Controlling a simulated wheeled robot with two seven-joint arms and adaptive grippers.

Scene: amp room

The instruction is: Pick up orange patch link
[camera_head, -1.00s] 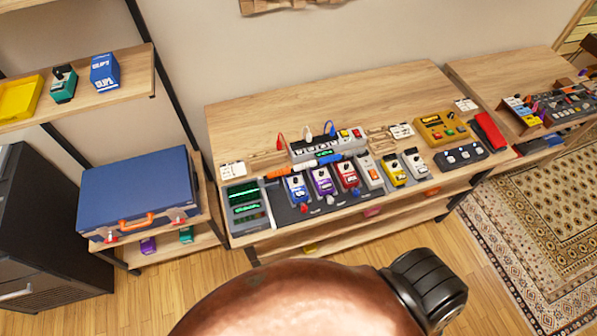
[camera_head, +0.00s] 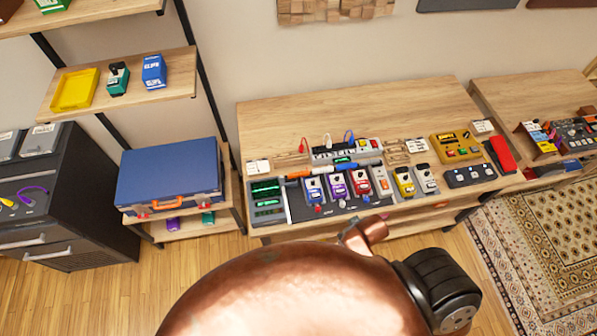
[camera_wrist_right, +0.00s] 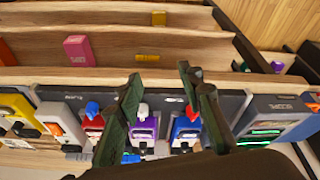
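The orange patch link (camera_head: 298,173) is a short orange tube lying behind the row of pedals on the wooden desk, near the desk's left side. A similar blue tube (camera_head: 345,166) lies in line to its right. My right gripper (camera_wrist_right: 160,88) is open and empty in the right wrist view, its dark fingers spread above the front of the pedal row near the purple pedal (camera_wrist_right: 143,130). I cannot make out the orange link in that view; the gripper's body covers part of the area behind the pedals. My left gripper is not in view.
Blue (camera_head: 315,190), purple and red pedals stand on the dark board in front of the link. A power strip (camera_head: 345,151) with plugged cables stands behind it. A blue case (camera_head: 170,175) sits left of the desk. The desk's back is clear.

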